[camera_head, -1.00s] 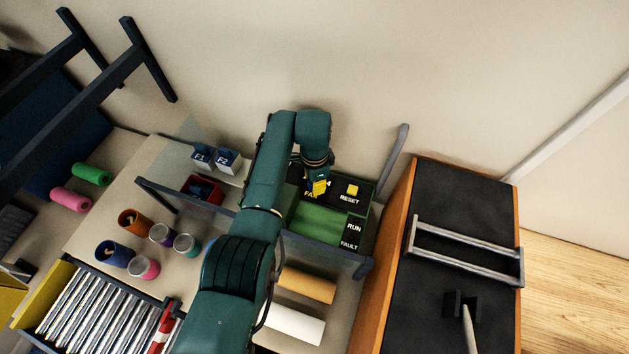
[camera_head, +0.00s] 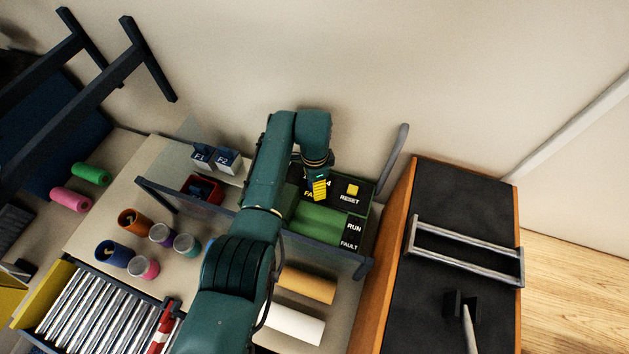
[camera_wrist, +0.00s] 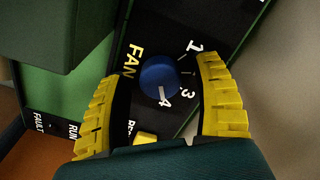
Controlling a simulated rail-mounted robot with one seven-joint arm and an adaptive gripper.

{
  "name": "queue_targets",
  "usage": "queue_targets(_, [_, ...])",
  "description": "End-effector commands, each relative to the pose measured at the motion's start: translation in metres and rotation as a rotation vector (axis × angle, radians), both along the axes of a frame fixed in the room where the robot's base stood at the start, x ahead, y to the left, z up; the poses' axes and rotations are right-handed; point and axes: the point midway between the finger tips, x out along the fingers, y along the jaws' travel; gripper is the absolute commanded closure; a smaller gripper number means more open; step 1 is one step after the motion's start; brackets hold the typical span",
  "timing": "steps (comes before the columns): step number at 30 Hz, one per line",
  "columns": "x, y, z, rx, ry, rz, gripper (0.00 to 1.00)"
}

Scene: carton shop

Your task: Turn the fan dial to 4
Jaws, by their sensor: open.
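The blue fan dial (camera_wrist: 158,76) sits on a black panel beside the yellow word FAN, with the white numbers 1, 3 and 4 around it. A short white mark at the dial's lower edge is close to the 4 and seems to point at it. My gripper (camera_wrist: 161,69) is open, one yellow ribbed finger on each side of the dial. A gap shows between each finger and the dial in this view. In the head view my gripper (camera_head: 319,189) is over the panel and hides the dial.
The green control box (camera_head: 318,222) carries a yellow RESET button (camera_head: 352,190) close to my gripper, and RUN and FAULT labels. A clear guard with a dark rail (camera_head: 325,255) stands in front. A grey upright bar (camera_head: 394,158) is to the right, and a red bin (camera_head: 203,190) to the left.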

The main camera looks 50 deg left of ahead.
Motion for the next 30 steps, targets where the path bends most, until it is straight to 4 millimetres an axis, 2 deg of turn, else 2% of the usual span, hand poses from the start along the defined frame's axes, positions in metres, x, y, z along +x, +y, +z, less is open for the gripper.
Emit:
queue_targets(4, [0.001,0.000,0.004,0.001,-0.002,0.000,0.33])
queue_targets(7, [0.001,0.001,0.017,0.003,-0.004,0.000,0.33])
queue_targets(15, [0.001,0.001,0.084,0.003,-0.004,0.000,0.33])
queue_targets(18, [0.001,0.001,0.103,0.002,-0.003,0.000,0.33])
queue_targets(23, [0.000,0.000,0.119,-0.001,0.000,0.000,0.33])
queue_targets(30, [0.000,0.000,0.120,0.000,0.000,0.000,0.33])
